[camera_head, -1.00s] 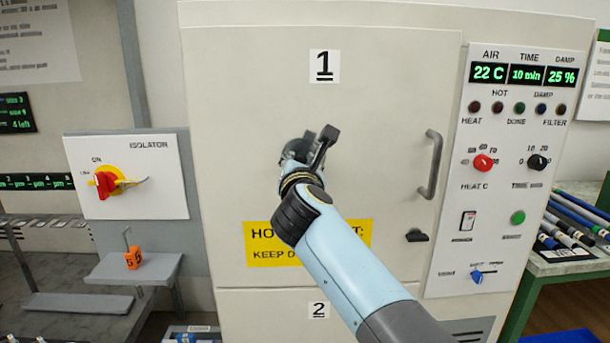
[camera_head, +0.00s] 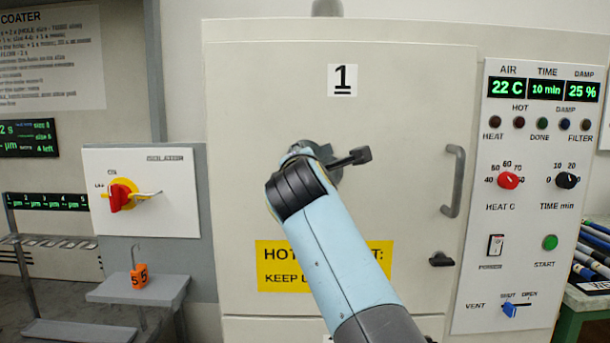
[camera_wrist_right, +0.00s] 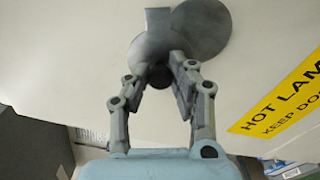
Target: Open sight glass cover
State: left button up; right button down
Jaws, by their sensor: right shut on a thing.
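The sight glass cover (camera_wrist_right: 143,47) is a grey round disc on the pale oven door (camera_head: 400,90). In the right wrist view it partly overlaps a second grey disc (camera_wrist_right: 208,25), with a short grey tab at the top between them. My right gripper (camera_wrist_right: 168,78) is shut around a small dark knob (camera_wrist_right: 158,75) on the cover. In the head view my right gripper (camera_head: 318,158) is at the door's upper middle; my wrist hides most of the cover and its knob. What lies behind the discs is hidden. My left gripper is out of view.
A grey door handle (camera_head: 455,182) and a dark latch (camera_head: 441,260) are right of my arm. The control panel (camera_head: 530,200) is further right. A yellow warning label (camera_head: 270,270) is below. An isolator box (camera_head: 150,212) and a small shelf (camera_head: 110,290) are at left.

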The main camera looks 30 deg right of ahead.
jog(key=shift+r+m, duration=0.1)
jog(key=shift+m, duration=0.2)
jog(key=c, duration=1.1)
grip_release()
